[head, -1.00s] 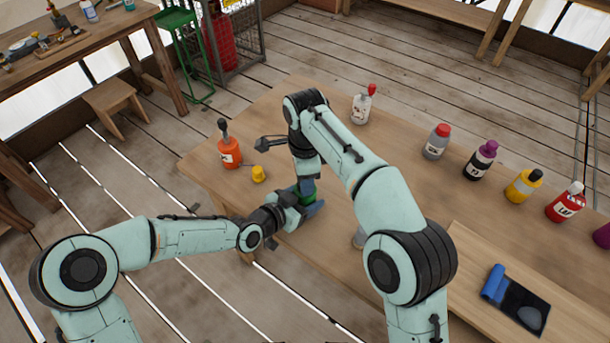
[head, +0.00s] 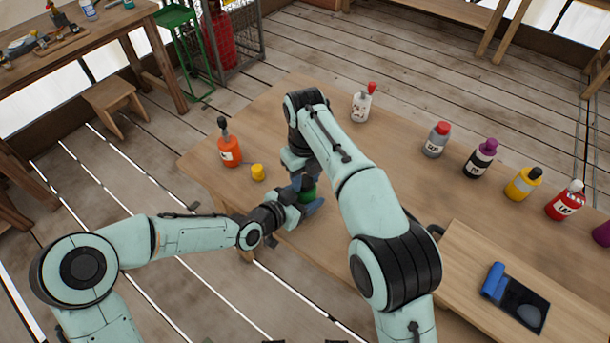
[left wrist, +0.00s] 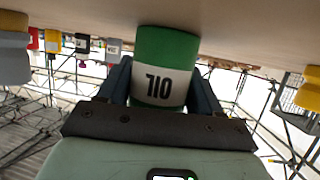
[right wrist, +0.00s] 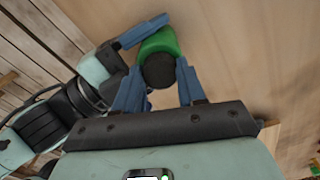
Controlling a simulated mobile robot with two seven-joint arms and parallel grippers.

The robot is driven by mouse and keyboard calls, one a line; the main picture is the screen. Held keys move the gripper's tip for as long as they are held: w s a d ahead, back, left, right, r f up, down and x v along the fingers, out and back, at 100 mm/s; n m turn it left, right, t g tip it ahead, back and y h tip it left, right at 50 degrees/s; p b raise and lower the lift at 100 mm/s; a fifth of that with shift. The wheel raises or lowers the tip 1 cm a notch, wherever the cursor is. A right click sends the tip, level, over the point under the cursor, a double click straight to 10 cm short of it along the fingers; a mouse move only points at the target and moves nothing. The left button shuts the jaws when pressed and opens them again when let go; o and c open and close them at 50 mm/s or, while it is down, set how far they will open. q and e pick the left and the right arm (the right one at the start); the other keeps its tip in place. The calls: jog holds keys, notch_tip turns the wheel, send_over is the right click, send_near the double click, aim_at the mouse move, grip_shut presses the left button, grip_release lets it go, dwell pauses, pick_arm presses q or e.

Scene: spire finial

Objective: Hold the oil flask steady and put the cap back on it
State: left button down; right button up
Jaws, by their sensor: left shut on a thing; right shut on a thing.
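The oil flask (head: 309,192) is green and stands near the front edge of the table. Its white label reads OIL, upside down in the left wrist view (left wrist: 165,82). My left gripper (head: 297,207) is shut on the flask's body from the side, one finger on each side. My right gripper (right wrist: 160,78) points down from above and is shut on the black round cap (right wrist: 158,71). The cap is over the flask's top, in line with it. I cannot tell how far it is seated. In the head view my right arm partly hides the cap and the flask.
An orange bottle (head: 229,150) and a small yellow object (head: 258,172) stand left of the grippers. A white bottle (head: 362,104) stands behind. Several coloured bottles line the right side, with a blue-and-black item (head: 515,298) on the board in front. The table (head: 270,115) is clear at the back left.

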jog(key=o, duration=1)
jog(key=shift+a, duration=0.1)
jog(key=shift+r, duration=0.1)
jog(key=shift+r, duration=2.2)
jog(key=shift+c, duration=0.4)
